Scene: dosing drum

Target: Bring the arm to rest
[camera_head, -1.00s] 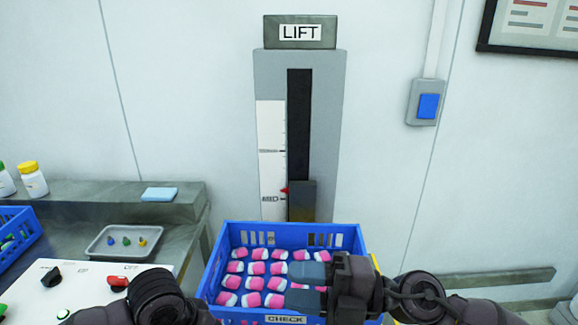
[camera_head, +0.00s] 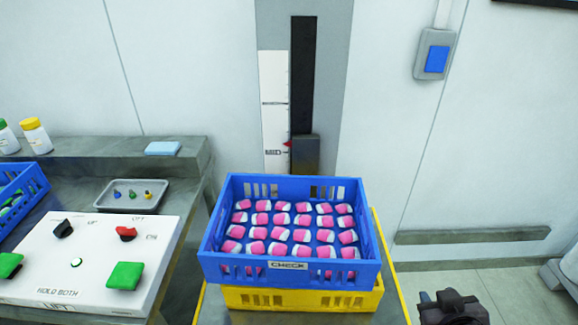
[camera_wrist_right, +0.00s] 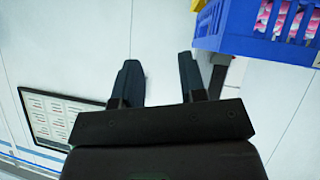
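My right gripper (camera_head: 428,298) is low at the lower right of the head view, to the right of the blue crate and apart from it. In the right wrist view its two fingers (camera_wrist_right: 158,88) stand apart with nothing between them. My left gripper is not in view. The blue crate (camera_head: 290,267), labelled CHECK, holds several pink-and-white items and sits on a yellow crate (camera_head: 300,299). The blue crate's corner shows at the upper right of the wrist view (camera_wrist_right: 235,30).
A white control box (camera_head: 105,235) with green buttons and red and black knobs stands on the left bench. A grey tray (camera_head: 132,205) and another blue crate (camera_head: 20,190) are near it. The LIFT column (camera_head: 340,80) is behind.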

